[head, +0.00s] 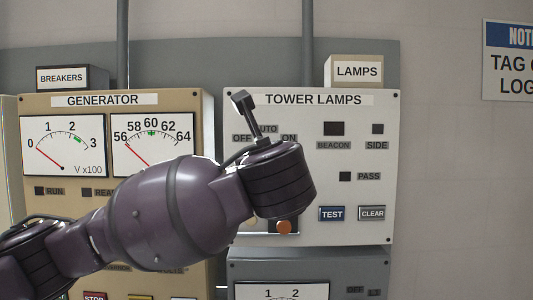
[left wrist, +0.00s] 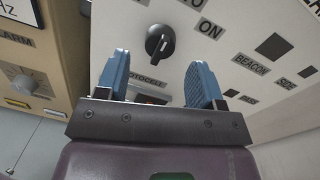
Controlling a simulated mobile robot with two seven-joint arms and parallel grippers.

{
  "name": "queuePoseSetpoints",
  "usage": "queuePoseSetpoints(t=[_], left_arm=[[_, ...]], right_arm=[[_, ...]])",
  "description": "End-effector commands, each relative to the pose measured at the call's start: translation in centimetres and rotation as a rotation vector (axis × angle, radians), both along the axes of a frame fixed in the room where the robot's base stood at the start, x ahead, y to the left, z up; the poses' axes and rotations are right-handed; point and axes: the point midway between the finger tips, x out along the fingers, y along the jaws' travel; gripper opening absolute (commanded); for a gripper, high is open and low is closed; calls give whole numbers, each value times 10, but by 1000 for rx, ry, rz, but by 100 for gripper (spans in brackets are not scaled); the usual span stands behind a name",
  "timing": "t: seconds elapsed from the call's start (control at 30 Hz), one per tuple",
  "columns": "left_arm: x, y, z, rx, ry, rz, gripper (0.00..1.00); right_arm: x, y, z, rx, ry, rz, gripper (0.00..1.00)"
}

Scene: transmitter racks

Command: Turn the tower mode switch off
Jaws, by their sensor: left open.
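The tower lamps panel (head: 350,215) is white and upright in the middle of the head view. Its OFF, AUTO and ON labels show there, but my left arm hides the mode switch below them. In the left wrist view the switch (left wrist: 160,42) is a black rotary knob between the ON and PHOTOCELL labels. It has a pale pointer line, but I cannot tell which label it points to. My left gripper (left wrist: 160,60) is open, with its blue fingers apart and the knob showing between and beyond the tips. Nothing is between the fingers. My right gripper is out of view.
The tan generator panel (head: 60,187) with two dials stands left of the tower lamps panel. A grey panel (head: 345,266) is below.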

Motion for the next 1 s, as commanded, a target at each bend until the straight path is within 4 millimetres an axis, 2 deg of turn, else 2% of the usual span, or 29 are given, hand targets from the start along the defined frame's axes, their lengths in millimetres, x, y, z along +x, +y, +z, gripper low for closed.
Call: queuePoseSetpoints(t=[0.1,0.23,0.63,0.93,1.0], left_arm=[[17,1,0,0,1,2,61],[27,2,0,0,1,1,61],[32,2,-1,0,1,0,61],[32,2,-1,0,0,0,15],[32,2,-1,-1,1,0,12]], right_arm=[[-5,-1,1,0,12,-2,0],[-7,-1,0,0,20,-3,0],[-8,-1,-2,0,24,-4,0],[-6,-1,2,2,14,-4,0],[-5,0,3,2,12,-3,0]])
